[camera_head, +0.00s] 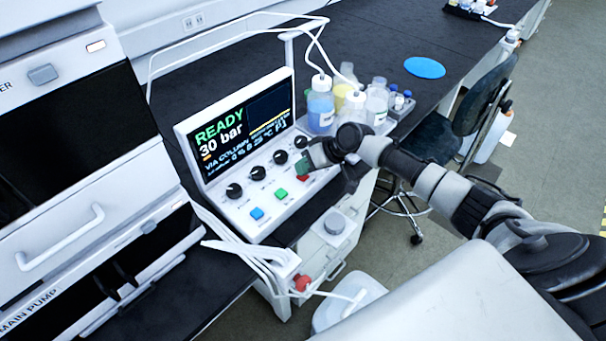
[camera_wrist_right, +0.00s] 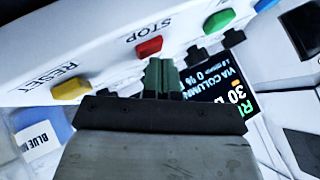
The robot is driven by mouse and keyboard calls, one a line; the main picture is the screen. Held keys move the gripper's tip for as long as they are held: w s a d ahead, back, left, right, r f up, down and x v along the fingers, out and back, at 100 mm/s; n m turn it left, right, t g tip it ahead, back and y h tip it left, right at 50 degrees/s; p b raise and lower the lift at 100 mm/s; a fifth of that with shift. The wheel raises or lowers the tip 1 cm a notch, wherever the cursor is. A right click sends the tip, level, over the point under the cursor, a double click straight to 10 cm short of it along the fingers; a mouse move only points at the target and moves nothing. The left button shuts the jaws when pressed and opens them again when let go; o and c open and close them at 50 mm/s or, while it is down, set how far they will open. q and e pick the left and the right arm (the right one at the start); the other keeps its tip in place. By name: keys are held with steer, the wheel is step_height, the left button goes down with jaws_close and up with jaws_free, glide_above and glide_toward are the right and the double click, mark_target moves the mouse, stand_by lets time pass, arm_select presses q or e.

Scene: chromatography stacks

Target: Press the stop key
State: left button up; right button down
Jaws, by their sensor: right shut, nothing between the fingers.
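The stop key (camera_head: 303,178) is a red button on the sloped white front of the control unit (camera_head: 262,228). In the right wrist view the red stop key (camera_wrist_right: 149,46) has the word STOP printed beside it. My right gripper (camera_head: 303,164) is shut and empty, close to the red key. In the wrist view its green fingertips (camera_wrist_right: 162,66) point towards the key, with a small gap in the picture; I cannot tell whether they touch. The unit's screen (camera_head: 240,125) reads READY and 30 bar. My left gripper is not in view.
A green key (camera_head: 281,194) and a blue key (camera_head: 256,213) sit left of the red one. A yellow key (camera_wrist_right: 72,88) marked RESET is on its other side. Black knobs (camera_head: 257,173) line the panel above. Bottles (camera_head: 321,105) stand behind my right gripper.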

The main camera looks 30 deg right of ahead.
steer(key=shift+r, duration=0.1)
steer(key=shift+r+p, duration=0.8)
steer(key=shift+p, duration=0.05)
step_height(320, 180, up, 5)
steer(key=p, duration=0.4)
steer(key=shift+r, duration=0.1)
stand_by(0.7)
